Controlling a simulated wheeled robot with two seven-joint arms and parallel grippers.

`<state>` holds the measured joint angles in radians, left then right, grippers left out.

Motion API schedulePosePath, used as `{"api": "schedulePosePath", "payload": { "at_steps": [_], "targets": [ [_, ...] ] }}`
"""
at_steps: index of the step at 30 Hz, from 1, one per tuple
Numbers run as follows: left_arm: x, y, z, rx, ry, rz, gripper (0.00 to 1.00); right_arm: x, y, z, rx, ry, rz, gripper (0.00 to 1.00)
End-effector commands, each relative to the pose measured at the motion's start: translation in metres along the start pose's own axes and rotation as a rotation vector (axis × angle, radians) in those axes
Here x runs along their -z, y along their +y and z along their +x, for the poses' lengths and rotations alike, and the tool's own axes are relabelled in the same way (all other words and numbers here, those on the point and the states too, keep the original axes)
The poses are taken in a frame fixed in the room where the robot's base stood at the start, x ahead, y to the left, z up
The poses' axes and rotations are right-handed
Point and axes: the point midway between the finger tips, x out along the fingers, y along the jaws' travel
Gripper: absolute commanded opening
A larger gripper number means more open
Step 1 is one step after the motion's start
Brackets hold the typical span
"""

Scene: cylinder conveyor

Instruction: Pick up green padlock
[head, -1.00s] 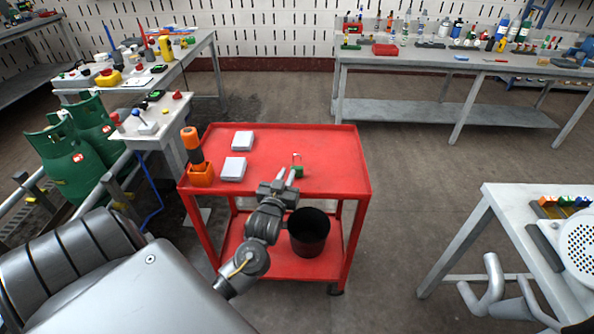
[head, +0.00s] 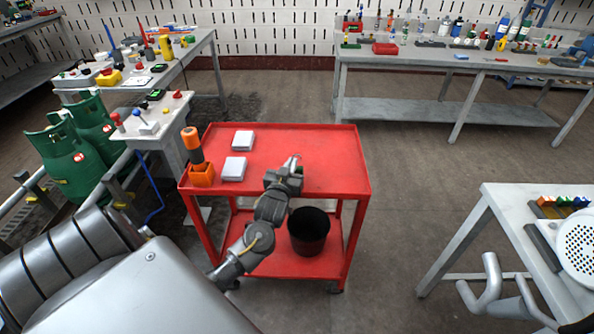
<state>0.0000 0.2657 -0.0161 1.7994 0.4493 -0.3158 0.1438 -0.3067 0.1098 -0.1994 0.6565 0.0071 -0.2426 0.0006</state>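The small green padlock (head: 299,169) is on the red cart (head: 325,150), near the middle of its top. Most of it is hidden by my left gripper; a bit of its green body and its thin shackle show. My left gripper (head: 291,167) is at the padlock, low over the cart top. I cannot tell whether its fingers are closed on the padlock or only around it. My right gripper is not in view.
Two white boxes (head: 233,168) and an orange-and-black tool (head: 194,150) stand on the cart's left part. A black bin (head: 309,232) is on its lower shelf. The cart top's right part is clear. A white table (head: 500,205) stands at the right.

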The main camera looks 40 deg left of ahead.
Motion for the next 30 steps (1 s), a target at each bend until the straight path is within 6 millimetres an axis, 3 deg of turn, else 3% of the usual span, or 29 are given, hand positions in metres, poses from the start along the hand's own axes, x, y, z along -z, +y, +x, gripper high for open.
{"api": "schedulePosePath", "payload": {
  "at_steps": [10,16,23,30],
  "targets": [
    [0.007,0.000,0.000,0.000,0.004,-0.002,0.00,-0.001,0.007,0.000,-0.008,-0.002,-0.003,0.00],
    [0.037,0.001,-0.002,0.000,0.005,-0.004,0.00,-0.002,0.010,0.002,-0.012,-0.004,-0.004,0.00],
    [0.091,0.004,-0.049,-0.001,0.005,-0.006,0.00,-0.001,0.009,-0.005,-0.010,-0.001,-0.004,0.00],
    [0.115,0.007,-0.104,0.001,0.001,-0.005,0.00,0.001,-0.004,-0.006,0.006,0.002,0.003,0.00]
  ]
}}
